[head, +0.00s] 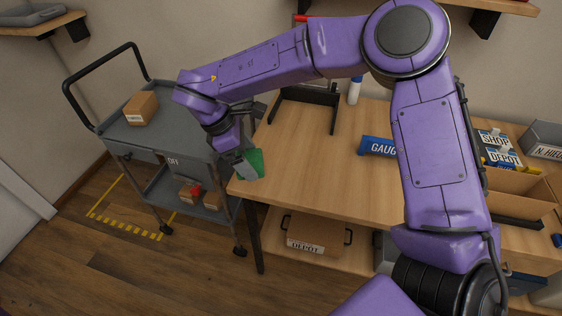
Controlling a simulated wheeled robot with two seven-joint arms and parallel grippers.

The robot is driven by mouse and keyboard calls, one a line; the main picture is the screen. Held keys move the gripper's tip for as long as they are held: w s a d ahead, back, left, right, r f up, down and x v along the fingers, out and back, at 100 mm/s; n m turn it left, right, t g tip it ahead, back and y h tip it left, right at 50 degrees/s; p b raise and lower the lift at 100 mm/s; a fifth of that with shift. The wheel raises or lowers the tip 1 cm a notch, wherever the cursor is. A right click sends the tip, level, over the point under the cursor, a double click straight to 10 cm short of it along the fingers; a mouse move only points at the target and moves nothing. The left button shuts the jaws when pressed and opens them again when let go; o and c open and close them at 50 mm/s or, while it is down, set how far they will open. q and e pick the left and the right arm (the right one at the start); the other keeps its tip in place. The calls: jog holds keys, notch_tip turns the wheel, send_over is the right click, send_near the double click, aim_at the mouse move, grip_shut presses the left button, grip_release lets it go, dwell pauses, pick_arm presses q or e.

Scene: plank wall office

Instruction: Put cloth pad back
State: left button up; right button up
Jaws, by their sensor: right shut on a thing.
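My right gripper (243,163) is at the left edge of the wooden table (290,150), at the end of my purple arm. It is shut on a green piece, which looks like the cloth pad (256,160). The pad shows beside the fingers at the table's left edge; part of it is hidden by the gripper. I cannot tell whether the pad touches the tabletop. My left gripper is not in view.
A black frame (334,108) and a white bottle (354,91) stand at the table's back. A blue box marked GAUG (376,146) lies mid-table, partly behind my arm. A grey cart (150,138) with small cartons stands left. The table's front left is clear.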

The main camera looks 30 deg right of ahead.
jog(key=w+d+f+p, duration=0.2)
jog(key=d+f, duration=0.2)
jog(key=d, duration=0.4)
jog(key=p, duration=0.2)
send_over(283, 171)
jog(key=a, duration=0.1)
jog(key=f, duration=0.4)
jog(key=shift+w+a+f, duration=0.15)
jog(key=shift+w+f, duration=0.1)
jog(key=shift+f, duration=0.15)
notch_tip(283, 171, down, 3)
jog(key=shift+r, duration=0.1)
jog(key=shift+f, duration=0.25)
jog(key=shift+f+b, duration=0.2)
jog(key=shift+b, duration=0.1)
jog(key=o, duration=0.7)
jog(key=shift+o, duration=0.2)
jog(key=shift+r+p, duration=0.45)
jog(key=b+v, duration=0.2)
jog(key=v, duration=0.9)
jog(key=shift+r, duration=0.3)
jog(key=shift+w+a, duration=0.1)
